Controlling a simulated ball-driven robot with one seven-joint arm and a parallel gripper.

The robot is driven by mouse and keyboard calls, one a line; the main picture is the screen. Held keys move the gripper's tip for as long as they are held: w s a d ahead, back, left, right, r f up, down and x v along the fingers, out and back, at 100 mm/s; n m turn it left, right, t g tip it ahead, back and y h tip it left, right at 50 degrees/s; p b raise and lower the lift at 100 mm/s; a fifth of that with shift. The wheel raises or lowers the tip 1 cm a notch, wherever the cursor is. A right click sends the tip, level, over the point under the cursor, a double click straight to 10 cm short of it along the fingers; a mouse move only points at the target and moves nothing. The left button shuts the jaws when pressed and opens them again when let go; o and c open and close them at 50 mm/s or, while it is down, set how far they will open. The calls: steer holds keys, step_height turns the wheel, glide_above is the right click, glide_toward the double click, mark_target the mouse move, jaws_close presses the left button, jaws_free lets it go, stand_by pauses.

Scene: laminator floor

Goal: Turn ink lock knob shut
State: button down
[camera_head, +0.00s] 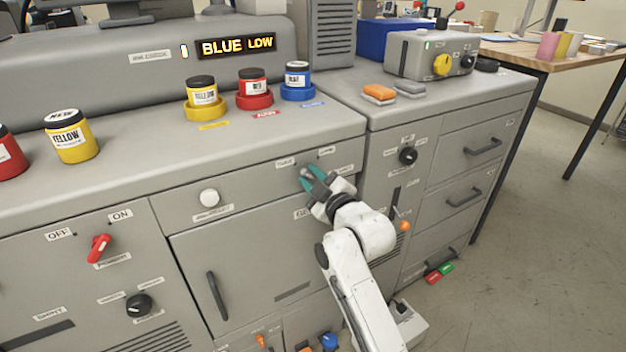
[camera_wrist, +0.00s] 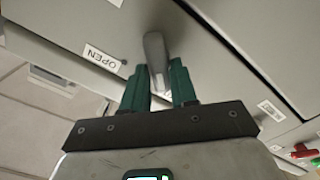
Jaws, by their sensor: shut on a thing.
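A grey, elongated knob (camera_wrist: 154,50) stands out from the cabinet front in the wrist view. My gripper (camera_wrist: 161,75) has its green fingers on either side of it and is shut on it. An OPEN label (camera_wrist: 102,59) is left of the knob there and appears upside down. In the head view, my gripper (camera_head: 313,178) is at the front panel, below two small labels (camera_head: 285,162) (camera_head: 327,151) too small to read surely. My fingers mostly hide the knob there, so its exact angle is hard to tell.
Yellow (camera_head: 202,92), red (camera_head: 253,82) and blue (camera_head: 297,75) ink jars stand in matching rings on the machine top. A black knob (camera_head: 408,156) is on the cabinet at right. A white knob (camera_head: 209,197) and red switch (camera_head: 98,247) are at left.

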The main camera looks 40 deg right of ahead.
stand_by(0.4)
steer(key=c, duration=0.9)
jaws_free()
steer(key=v, duration=1)
steer(key=shift+s+b, duration=0.4)
steer(key=shift+a, duration=0.1)
steer(key=s+a+f+m+g+y+p, duration=0.15)
steer(key=s+a+f+g, duration=0.25)
steer(key=f, duration=0.4)
steer(key=s+a+f+m+g+y, duration=0.1)
steer(key=s+a+f+g+y, duration=0.15)
steer(key=a+f+g, duration=0.35)
steer(key=s+a+f+m+g, duration=0.1)
steer(key=s+f+g, duration=0.1)
steer(key=s, duration=0.4)
steer(key=s+a+f+m+g+p, duration=0.1)
steer(key=s+f+g, duration=0.1)
steer(key=s+f, duration=0.2)
steer(key=s+a+f+m+g, duration=0.1)
steer(key=s+f+g, duration=0.1)
steer(key=s, duration=0.6)
steer(key=shift+a+f+m+y, duration=0.3)
steer(key=shift+f+m+y, duration=0.1)
steer(key=shift+f, duration=0.1)
